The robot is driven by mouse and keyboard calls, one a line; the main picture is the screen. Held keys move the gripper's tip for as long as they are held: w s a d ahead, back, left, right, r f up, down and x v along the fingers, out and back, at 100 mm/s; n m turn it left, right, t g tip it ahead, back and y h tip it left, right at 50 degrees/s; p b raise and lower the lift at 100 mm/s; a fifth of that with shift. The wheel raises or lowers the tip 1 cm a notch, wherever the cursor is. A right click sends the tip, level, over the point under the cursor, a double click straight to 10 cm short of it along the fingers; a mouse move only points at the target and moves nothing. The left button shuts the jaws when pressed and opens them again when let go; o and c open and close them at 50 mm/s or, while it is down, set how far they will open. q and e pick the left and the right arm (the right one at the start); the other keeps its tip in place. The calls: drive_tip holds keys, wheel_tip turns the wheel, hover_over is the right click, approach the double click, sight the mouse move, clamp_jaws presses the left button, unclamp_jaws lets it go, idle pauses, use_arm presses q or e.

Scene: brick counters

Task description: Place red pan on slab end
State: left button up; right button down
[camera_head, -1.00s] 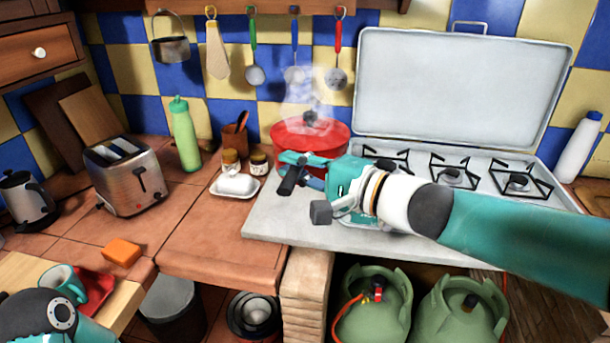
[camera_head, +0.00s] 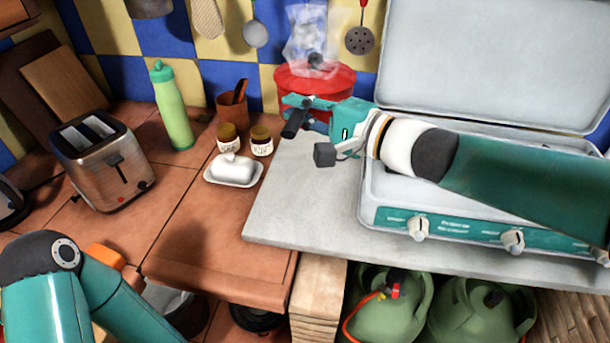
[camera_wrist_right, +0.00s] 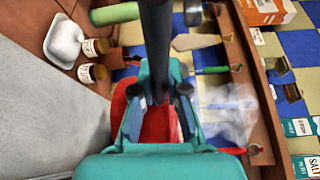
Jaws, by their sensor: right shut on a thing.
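The red pan (camera_head: 320,82) is at the back of the grey slab (camera_head: 290,200), near its left end, with a dark lid knob and steam above it. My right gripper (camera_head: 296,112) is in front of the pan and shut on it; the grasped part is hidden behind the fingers. In the right wrist view the red pan (camera_wrist_right: 157,124) shows between and beside the fingers. I cannot tell whether the pan touches the slab. My left arm shows at the lower left, but its gripper is out of view.
The gas stove (camera_head: 440,222) with its raised lid (camera_head: 490,60) stands right of the pan. A butter dish (camera_head: 234,172), two jars, a brown utensil cup (camera_head: 232,108) and a green bottle (camera_head: 172,105) stand left of the slab. The slab's front left is clear.

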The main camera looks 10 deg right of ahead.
drive_tip(key=shift+f+b, duration=0.75)
drive_tip(key=shift+f, duration=8.65)
drive_tip(key=shift+a, duration=0.1)
drive_tip(key=c, duration=1.2)
unclamp_jaws()
drive_tip(key=shift+s+f, duration=0.1)
drive_tip(key=b+v, duration=0.1)
drive_tip(key=v, duration=1.1)
drive_tip(key=shift+b, duration=0.35)
drive_tip(key=shift+s+f, duration=0.1)
